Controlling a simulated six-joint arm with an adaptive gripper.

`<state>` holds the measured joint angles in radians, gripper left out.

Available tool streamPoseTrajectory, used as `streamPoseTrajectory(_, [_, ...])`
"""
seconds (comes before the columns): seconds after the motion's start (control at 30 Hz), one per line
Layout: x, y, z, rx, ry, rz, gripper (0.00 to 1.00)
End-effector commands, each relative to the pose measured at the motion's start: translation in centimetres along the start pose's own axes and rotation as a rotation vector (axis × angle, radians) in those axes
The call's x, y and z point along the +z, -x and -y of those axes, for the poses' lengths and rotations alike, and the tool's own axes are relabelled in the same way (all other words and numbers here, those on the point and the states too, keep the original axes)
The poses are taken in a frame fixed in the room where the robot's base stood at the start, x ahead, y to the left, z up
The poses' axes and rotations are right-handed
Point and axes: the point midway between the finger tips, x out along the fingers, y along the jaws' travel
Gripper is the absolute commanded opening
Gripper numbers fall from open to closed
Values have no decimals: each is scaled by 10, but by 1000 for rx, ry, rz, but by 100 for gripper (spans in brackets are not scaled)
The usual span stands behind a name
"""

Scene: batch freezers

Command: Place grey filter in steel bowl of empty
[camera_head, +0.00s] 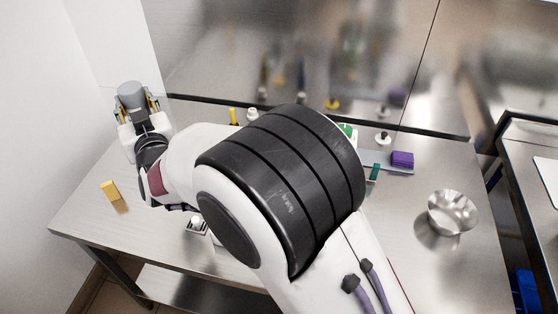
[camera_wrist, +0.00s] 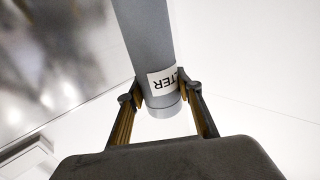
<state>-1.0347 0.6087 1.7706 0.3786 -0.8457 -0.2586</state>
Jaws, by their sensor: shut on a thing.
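The grey filter is a grey cylinder (camera_wrist: 146,40) with a white label whose visible letters read "LTER" in the wrist view. My gripper (camera_wrist: 160,92) is shut on it, a finger on each side near its end. In the head view the filter (camera_head: 130,91) shows at the far left, held up above the table's back left corner in my gripper (camera_head: 134,103). The steel bowl (camera_head: 452,212) stands on the right side of the table, far from my gripper. The part of its inside that I see looks empty.
On the steel table (camera_head: 90,212) lie a yellow block (camera_head: 111,190) at the left and a purple block (camera_head: 402,159) on a grey tray (camera_head: 398,171) at the back right. Small bottles stand along the back wall. My arm hides the table's middle.

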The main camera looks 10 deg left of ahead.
Motion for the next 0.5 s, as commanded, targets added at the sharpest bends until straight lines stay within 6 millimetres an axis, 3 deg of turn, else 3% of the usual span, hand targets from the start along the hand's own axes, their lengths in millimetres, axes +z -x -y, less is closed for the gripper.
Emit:
streamPoseTrajectory(0.1, [-3,-1,-43,40,0,-2,5])
streamPoseTrajectory(0.5, [-9,11,-172,151,-1,-2,5])
